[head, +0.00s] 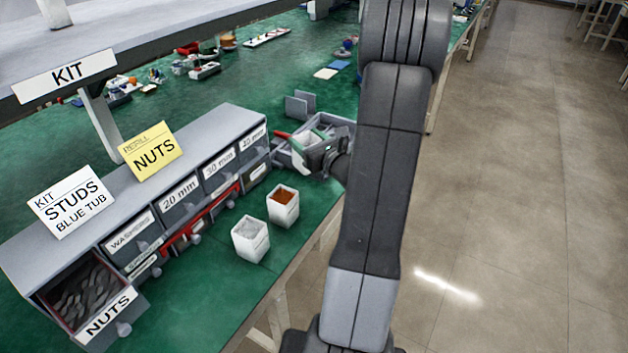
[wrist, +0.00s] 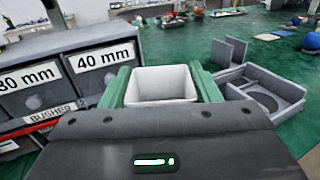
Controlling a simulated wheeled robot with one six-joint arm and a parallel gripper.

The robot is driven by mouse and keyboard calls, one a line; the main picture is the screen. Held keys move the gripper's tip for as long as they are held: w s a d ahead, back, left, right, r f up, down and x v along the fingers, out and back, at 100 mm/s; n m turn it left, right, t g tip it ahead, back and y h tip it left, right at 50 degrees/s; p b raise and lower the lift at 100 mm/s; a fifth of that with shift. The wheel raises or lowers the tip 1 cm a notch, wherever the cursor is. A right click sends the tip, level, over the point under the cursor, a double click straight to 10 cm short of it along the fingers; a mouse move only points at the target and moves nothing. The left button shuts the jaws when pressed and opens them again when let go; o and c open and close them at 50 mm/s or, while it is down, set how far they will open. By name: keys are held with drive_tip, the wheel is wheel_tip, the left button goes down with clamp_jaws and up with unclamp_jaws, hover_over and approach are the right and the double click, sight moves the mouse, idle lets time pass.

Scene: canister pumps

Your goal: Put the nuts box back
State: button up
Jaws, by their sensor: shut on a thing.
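My gripper (head: 318,150) is at the far right end of the drawer cabinet, above the green bench. Its green fingers are shut on a small white open-topped box, which shows between them in the wrist view (wrist: 163,84). The box looks upright and its inside looks empty; no label on it shows, so I cannot tell whether it is the nuts box. The NUTS drawer (head: 101,316) at the cabinet's near left end is pulled open and holds several grey pieces. A yellow REFILL NUTS card (head: 152,151) stands on the cabinet top.
Two white boxes stand before the cabinet, one with orange contents (head: 283,208) and one with pale contents (head: 250,240). A grey compartment fixture (wrist: 262,92) lies right of my gripper. A KIT shelf (head: 160,30) overhangs the bench.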

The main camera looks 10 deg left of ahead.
drive_tip(key=shift+f, duration=4.75)
drive_tip(key=shift+s+f, duration=0.1)
drive_tip(key=shift+f, duration=0.05)
drive_tip(key=o, duration=1.2)
drive_tip(key=shift+c, duration=0.2)
drive_tip(key=shift+d+r, duration=0.1)
drive_tip(key=shift+r, duration=0.1)
drive_tip(key=b+v, duration=0.1)
drive_tip(key=v, duration=1.1)
drive_tip(key=shift+b, duration=0.4)
